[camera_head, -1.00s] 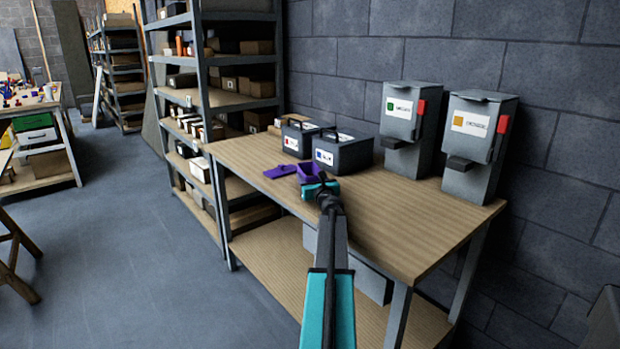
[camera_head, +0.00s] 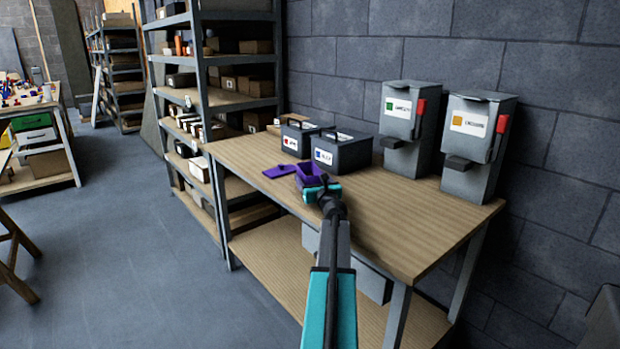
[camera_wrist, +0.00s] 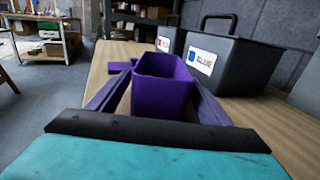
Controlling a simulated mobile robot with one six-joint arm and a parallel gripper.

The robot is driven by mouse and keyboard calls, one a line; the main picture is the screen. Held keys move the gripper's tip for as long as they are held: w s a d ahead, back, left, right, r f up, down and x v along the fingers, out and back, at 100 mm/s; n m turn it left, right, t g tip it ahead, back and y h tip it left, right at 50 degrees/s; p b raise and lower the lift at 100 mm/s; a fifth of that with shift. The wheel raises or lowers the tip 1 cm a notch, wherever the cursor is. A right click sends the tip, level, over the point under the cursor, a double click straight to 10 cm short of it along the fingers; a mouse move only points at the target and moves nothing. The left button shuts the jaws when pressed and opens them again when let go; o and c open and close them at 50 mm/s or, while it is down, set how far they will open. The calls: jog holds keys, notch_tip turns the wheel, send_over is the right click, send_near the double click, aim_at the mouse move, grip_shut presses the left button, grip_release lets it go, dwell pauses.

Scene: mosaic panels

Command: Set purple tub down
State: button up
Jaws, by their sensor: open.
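The purple tub (camera_head: 309,179) stands upright on the wooden bench (camera_head: 392,235), with its top open. It also shows in the wrist view (camera_wrist: 161,86). My gripper (camera_head: 313,186) is open around the tub, one finger on each side. In the wrist view a gap shows between the tub and the fingers (camera_wrist: 160,105). A flat purple piece, like a lid (camera_head: 280,171), lies on the bench left of the tub and partly shows behind it in the wrist view (camera_wrist: 121,67).
Two dark labelled boxes with handles, one red-marked (camera_head: 297,139) and one blue-marked (camera_head: 341,155), stand behind the tub. Two grey dispensers with red levers (camera_head: 402,130) (camera_head: 478,145) stand along the wall. The bench's right front is clear. A shelf rack (camera_head: 213,90) stands to the left.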

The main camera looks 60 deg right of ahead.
jog(key=shift+v, duration=4.55)
jog(key=shift+r, duration=0.15)
